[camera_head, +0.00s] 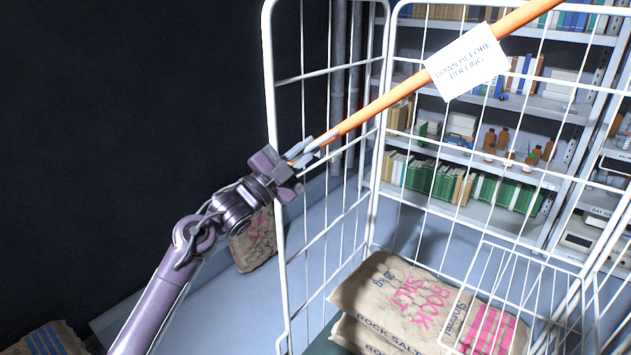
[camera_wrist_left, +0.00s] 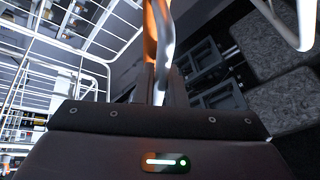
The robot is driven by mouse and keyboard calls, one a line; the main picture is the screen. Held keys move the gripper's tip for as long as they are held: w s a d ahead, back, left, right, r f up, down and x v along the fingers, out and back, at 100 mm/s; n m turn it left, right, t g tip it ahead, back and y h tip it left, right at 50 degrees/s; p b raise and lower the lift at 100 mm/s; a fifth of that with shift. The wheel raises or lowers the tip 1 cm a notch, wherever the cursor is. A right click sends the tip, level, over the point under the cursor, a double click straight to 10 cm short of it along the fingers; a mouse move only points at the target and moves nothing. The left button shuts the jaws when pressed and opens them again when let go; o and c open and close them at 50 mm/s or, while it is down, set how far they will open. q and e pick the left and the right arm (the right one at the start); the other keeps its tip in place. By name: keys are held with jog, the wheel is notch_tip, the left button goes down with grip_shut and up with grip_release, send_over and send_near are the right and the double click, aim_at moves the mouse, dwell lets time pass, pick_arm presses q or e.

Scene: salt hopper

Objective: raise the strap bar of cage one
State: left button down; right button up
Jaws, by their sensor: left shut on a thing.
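The orange strap bar (camera_head: 390,97) runs at a slant from my left gripper up to the top right of the head view. A white label (camera_head: 466,62) reading "DOWN BEFORE ROLLING" hangs on it. My left gripper (camera_head: 303,152) is shut on the bar's lower left end, beside the cage's left front post. The bar's orange end (camera_wrist_left: 150,35) and a grey metal piece also show between the fingers in the left wrist view. The white wire cage (camera_head: 275,100) stands behind and right of the gripper. My right gripper is not in view.
Rock salt sacks (camera_head: 385,290) lie stacked inside the cage. Another sack (camera_head: 254,240) stands on the floor left of the cage. Shelves (camera_head: 465,155) with books and bottles stand behind. A striped sack (camera_head: 45,340) is at the lower left. Dark space lies left.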

pick_arm(q)
jog(key=w+a+r+n+t+y+p, duration=0.1)
jog(key=w+a+r+n+t+y, duration=0.1)
jog(key=a+n, duration=0.4)
jog(key=w+a+r+n+t+y+p, duration=0.1)
jog(key=w+a+r+n+t+y, duration=0.2)
jog(key=w+a+r+n, duration=0.3)
jog(key=shift+w+n+y+p, duration=0.3)
jog(key=shift+n+y+p, duration=0.15)
jog(key=shift+n, duration=0.55)
jog(key=c, duration=1.6)
grip_release()
jog(key=shift+o, duration=0.5)
jog(key=shift+w+a+f+y, duration=0.1)
jog(key=shift+y, duration=0.15)
